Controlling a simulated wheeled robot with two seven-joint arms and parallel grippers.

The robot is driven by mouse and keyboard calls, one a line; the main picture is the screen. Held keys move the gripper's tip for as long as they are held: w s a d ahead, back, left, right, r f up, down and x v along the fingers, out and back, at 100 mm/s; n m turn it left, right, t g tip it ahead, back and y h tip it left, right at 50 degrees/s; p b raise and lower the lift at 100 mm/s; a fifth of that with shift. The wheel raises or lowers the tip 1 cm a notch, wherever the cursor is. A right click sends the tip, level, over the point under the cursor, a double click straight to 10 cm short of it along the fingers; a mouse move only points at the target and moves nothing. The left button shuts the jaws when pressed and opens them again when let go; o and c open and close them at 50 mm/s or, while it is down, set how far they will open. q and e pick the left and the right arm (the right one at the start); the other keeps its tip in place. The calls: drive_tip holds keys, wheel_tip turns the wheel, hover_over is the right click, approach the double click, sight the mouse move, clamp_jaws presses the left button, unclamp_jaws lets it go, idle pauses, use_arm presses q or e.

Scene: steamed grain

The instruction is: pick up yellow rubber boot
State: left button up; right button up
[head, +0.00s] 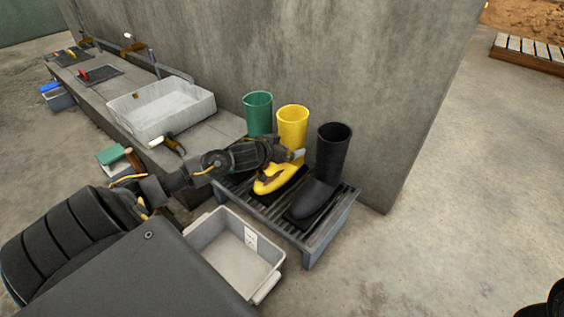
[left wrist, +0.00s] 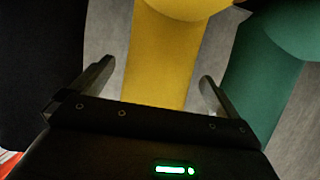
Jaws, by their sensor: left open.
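The yellow rubber boot (head: 293,125) stands upright on a slatted rack, between a green boot (head: 258,113) and a black boot (head: 330,160). My left gripper (head: 290,158) is at the boot's shaft, and my arm hides part of the boot. In the left wrist view, the yellow shaft (left wrist: 160,60) rises between the two spread, open fingers (left wrist: 156,75). Gaps show between the shaft and the fingers. The black boot fills the left of that view and the green boot the right.
The dark rack (head: 325,236) stands against a concrete wall (head: 350,60). A grey bin (head: 212,226) sits in front of it. A counter with a white sink (head: 160,106) runs to the left. The floor at right is clear.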

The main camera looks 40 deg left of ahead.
use_arm(q)
drive_tip(key=c, duration=1.7)
drive_tip(key=shift+r, duration=0.15)
drive_tip(key=shift+c, duration=0.4)
